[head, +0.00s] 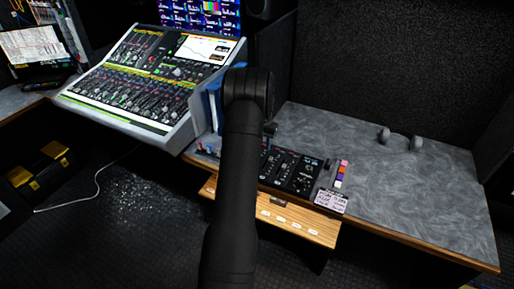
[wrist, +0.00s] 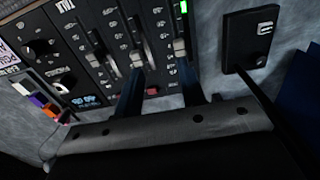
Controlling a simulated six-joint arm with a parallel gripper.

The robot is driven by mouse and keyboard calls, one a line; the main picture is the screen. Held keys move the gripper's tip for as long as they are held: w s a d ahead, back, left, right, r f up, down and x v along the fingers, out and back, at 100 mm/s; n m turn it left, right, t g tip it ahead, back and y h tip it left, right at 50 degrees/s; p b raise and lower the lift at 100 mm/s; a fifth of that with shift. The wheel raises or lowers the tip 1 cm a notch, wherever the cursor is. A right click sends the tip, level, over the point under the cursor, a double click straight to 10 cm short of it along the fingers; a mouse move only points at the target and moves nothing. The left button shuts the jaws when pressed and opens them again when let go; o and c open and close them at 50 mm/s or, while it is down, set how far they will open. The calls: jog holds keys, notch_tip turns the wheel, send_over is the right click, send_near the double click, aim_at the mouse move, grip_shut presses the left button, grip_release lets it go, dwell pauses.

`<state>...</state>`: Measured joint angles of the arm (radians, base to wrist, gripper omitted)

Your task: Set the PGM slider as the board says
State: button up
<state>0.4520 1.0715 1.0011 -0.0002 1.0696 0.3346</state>
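A dark slider panel (head: 290,170) lies on the grey desk, partly hidden by my arm in the head view. In the wrist view the panel (wrist: 110,35) shows upside down, with several slider tracks and pale caps, among them a middle cap (wrist: 137,60) and a right cap (wrist: 180,48) near a lit green light. I cannot tell which is the PGM slider. My gripper (wrist: 158,66) is open, its two dark blue fingers apart near these two caps; contact cannot be told. A small card with writing (head: 330,201), apparently the board, stands at the panel's right; its text is too small to read.
A large mixing console (head: 155,80) stands left of my arm. A separate small dark box (wrist: 248,40) sits beside the panel. Coloured blocks (head: 341,172) stand in a row near the card.

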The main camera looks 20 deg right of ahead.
jog(key=s+d+r, duration=0.5)
jog(key=s, duration=0.2)
jog(key=shift+r, duration=0.15)
jog(key=w+a+f, duration=0.2)
jog(key=w, duration=0.1)
jog(key=w+a+f, duration=0.2)
jog(key=w, duration=0.1)
jog(key=w+a+f, duration=0.2)
jog(key=w+f, duration=0.1)
jog(key=shift+a, duration=0.3)
notch_tip(320, 180, down, 3)
jog(key=shift+w+a+f, duration=0.1)
jog(key=shift+w, duration=0.05)
jog(key=shift+f, duration=0.4)
